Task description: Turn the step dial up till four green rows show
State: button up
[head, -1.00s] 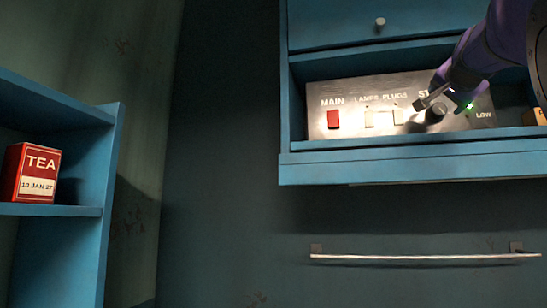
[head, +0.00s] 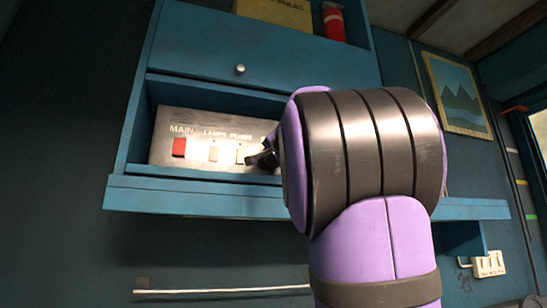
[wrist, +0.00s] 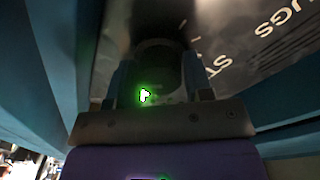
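A metal switch panel (head: 200,150) sits in the blue cabinet's open shelf, with a red MAIN switch (head: 179,147) and two pale switches marked LAMPS and PLUGS. My gripper (head: 264,157) is at the panel's right part, at the step dial's place; the arm hides the dial and row lights in the head view. In the wrist view the panel lettering shows "UGS" and "ST". A dark rounded form, probably the dial (wrist: 160,68), lies between my fingers. A green glow (wrist: 145,95) shows there; lit rows cannot be counted. Whether the fingers grip the dial is unclear.
The shelf's walls and front lip (head: 200,181) close in around my gripper. A closed blue door with a knob (head: 240,70) is above. A rail (head: 220,291) runs below. A red can (head: 333,22) stands on top; a socket (head: 489,264) is at right.

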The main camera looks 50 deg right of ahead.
jog(key=c, duration=0.4)
jog(key=shift+m, duration=2.8)
jog(key=shift+y, duration=0.3)
jog(key=o, duration=0.9)
